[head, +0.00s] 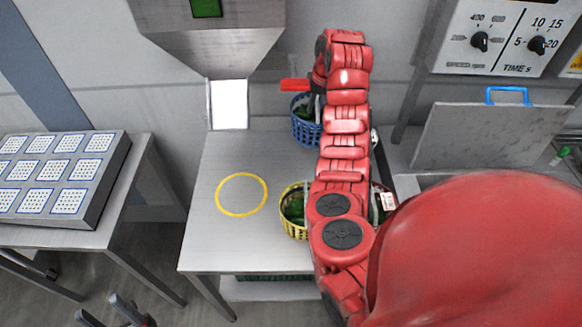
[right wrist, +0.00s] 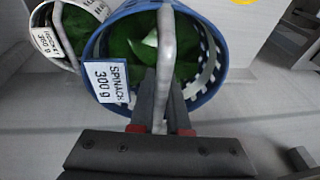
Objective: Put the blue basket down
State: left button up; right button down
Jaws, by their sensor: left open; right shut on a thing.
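The blue basket (head: 303,132) holds dark green leaves and is at the back of the metal table, partly hidden by my right arm. In the right wrist view the blue basket (right wrist: 92,48) carries a label reading SPINACH 300 g, and its grey handle rises between the fingers. My right gripper (right wrist: 162,100) is shut on that handle. I cannot tell whether the basket's base touches the table. My left gripper (head: 104,310) is open and empty at the bottom left, low in front of the tables.
A yellow ring (head: 218,205) marks a clear patch of the metal table (head: 210,250). A yellow basket (head: 286,221) of greens stands right of it. A white basket (right wrist: 75,7) sits beside the blue one. A hopper (head: 205,45) overhangs the back.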

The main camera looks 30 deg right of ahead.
jog(key=shift+d+f, duration=0.1)
jog(key=shift+f, duration=0.3)
jog(key=f+b, duration=0.1)
jog(key=f, duration=0.1)
jog(key=f+b, duration=0.3)
jog(key=f, duration=0.2)
jog(key=shift+s+a, duration=0.2)
jog(key=shift+s, duration=0.1)
jog(key=w+a+f+p, duration=0.1)
jog(key=w+f+p, duration=0.3)
jog(key=f, duration=0.2)
jog(key=shift+a+f, duration=0.15)
jog(key=shift+f, duration=0.1)
jog(key=c, duration=0.9)
grip_release()
